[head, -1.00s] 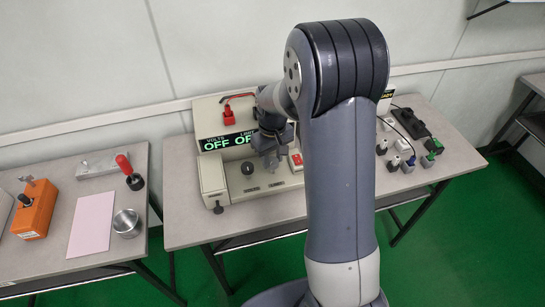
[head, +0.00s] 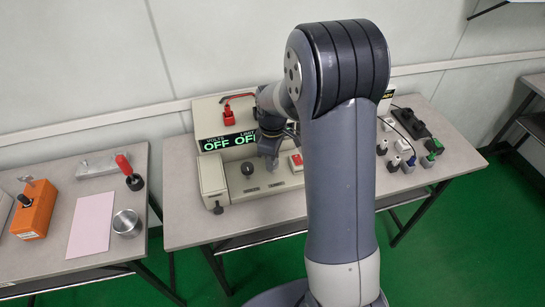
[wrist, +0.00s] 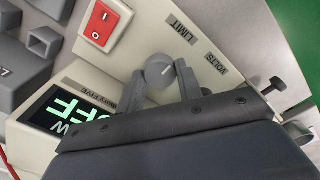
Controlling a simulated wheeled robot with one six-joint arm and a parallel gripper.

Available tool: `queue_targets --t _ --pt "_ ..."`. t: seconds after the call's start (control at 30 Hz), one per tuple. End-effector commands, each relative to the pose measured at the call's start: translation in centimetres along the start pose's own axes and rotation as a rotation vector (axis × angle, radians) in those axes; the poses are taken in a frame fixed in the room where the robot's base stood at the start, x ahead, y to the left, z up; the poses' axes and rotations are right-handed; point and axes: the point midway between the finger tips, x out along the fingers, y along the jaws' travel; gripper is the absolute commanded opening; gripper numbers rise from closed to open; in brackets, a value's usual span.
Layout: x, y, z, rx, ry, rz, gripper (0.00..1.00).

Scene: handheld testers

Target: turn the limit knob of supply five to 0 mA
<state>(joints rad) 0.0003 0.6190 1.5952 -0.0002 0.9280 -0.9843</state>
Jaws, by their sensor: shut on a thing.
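The supply (head: 270,185) is a beige sloped unit on the middle table. Its readouts (head: 230,142) show OFF under VOLTS and OFF under LIMIT. In the wrist view, the limit knob (wrist: 158,66) is a round grey knob with a pale pointer line, beside the LIMIT label. My gripper (wrist: 162,80) is shut on this knob, one finger at each side. The label by the display (wrist: 68,115) ends in FIVE. In the head view, my gripper (head: 271,160) is at the panel and largely covers the knob. The dark volts knob (head: 247,168) stands to its left.
A red rocker switch (wrist: 105,22) sits close to the limit knob. A red plug (head: 229,112) with a cable is on top behind the readouts. Several plugs and a black power strip (head: 410,122) lie on the right. An orange box (head: 35,209) stands on the left table.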

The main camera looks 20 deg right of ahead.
Motion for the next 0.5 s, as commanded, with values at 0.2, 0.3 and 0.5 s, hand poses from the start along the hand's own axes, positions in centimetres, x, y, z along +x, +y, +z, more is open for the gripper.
queue_targets --t 0.2,0.3,0.5 --pt "-0.08 0.05 -0.05 -0.015 0.002 0.002 0.11" --pt "-0.08 0.05 -0.05 -0.016 0.002 0.002 0.11" --pt "-0.08 0.05 -0.05 -0.016 0.002 0.002 0.35"
